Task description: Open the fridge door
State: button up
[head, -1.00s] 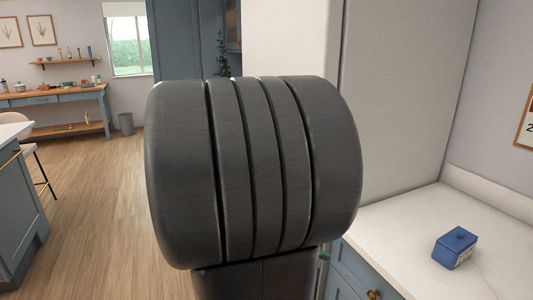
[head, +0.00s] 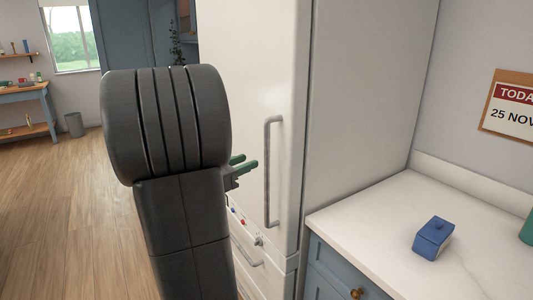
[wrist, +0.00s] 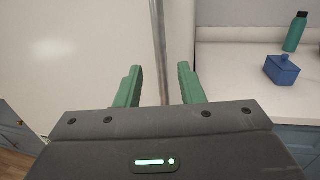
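The white fridge door (head: 245,90) is shut in the head view. Its long upright grey handle (head: 269,170) is on the right side of the door. My gripper (head: 249,164) has green fingers and is to the left of the handle in the head view, partly hidden behind my dark arm. In the wrist view my gripper (wrist: 158,88) is open, and the handle (wrist: 158,45) runs upright between the directions of its two fingers. The fingers do not close on it. How far the handle is beyond the fingertips is hard to tell.
A lower drawer handle (head: 247,252) and small magnets (head: 238,216) are below the door. To the right, a white counter (head: 375,215) holds a blue box (head: 434,238) and a green bottle (wrist: 296,32). Open wooden floor (head: 60,210) is at left.

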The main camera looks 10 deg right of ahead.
aim_at(265, 154)
jog(key=x, duration=0.8)
jog(key=shift+w+d+p, duration=0.2)
jog(key=shift+d+p, duration=0.15)
jog(key=shift+p, duration=0.05)
grip_shut()
